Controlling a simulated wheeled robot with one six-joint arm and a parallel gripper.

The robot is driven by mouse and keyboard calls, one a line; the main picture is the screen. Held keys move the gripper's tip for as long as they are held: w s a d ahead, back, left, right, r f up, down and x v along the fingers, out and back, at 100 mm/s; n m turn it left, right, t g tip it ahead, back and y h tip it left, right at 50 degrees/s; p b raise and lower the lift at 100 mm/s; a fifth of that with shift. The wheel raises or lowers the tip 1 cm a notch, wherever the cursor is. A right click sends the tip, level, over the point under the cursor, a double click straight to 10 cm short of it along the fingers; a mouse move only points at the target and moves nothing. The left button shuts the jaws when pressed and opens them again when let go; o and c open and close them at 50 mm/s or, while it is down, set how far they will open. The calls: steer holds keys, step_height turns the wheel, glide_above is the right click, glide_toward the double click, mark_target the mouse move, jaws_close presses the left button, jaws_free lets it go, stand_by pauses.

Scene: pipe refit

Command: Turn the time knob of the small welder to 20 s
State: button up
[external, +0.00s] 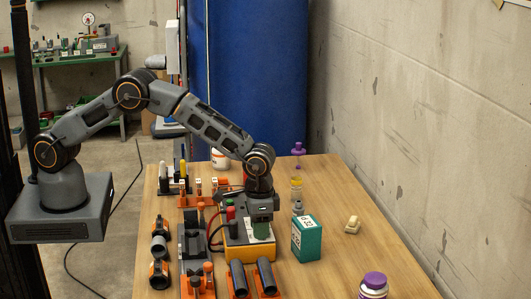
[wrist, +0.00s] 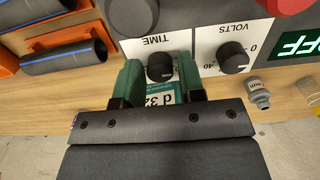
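The small welder (external: 250,253) is a yellow and grey box on the wooden table, with a white panel on it. In the wrist view its black time knob (wrist: 160,68) sits below the upside-down word TIME. My gripper (wrist: 160,73) has its green fingers on either side of this knob, with a narrow gap showing at each side. The knob's scale is mostly hidden, and I cannot read its setting. In the external view my gripper (external: 261,220) is over the welder and hides its panel. A black volts knob (wrist: 233,57) is to the right.
A green box marked d 32 (external: 306,240) stands close to the welder's right side. Pipes in orange holders (external: 238,279) are in front. A grey fitting (wrist: 256,93) lies beside the welder. Free table is at the far right, around a cream piece (external: 352,225).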

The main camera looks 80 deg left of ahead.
steer(key=c, duration=0.6)
steer(key=shift+m, duration=0.3)
steer(key=m+b, duration=0.2)
steer(key=m, duration=0.2)
steer(key=m+b, duration=0.1)
steer(key=m, duration=0.5)
steer(key=shift+b, duration=0.3)
steer(key=m, duration=0.6)
steer(key=shift+m+b, duration=0.35)
steer(key=shift+m, duration=0.05)
steer(key=m, duration=0.6)
steer(key=shift+m, duration=0.3)
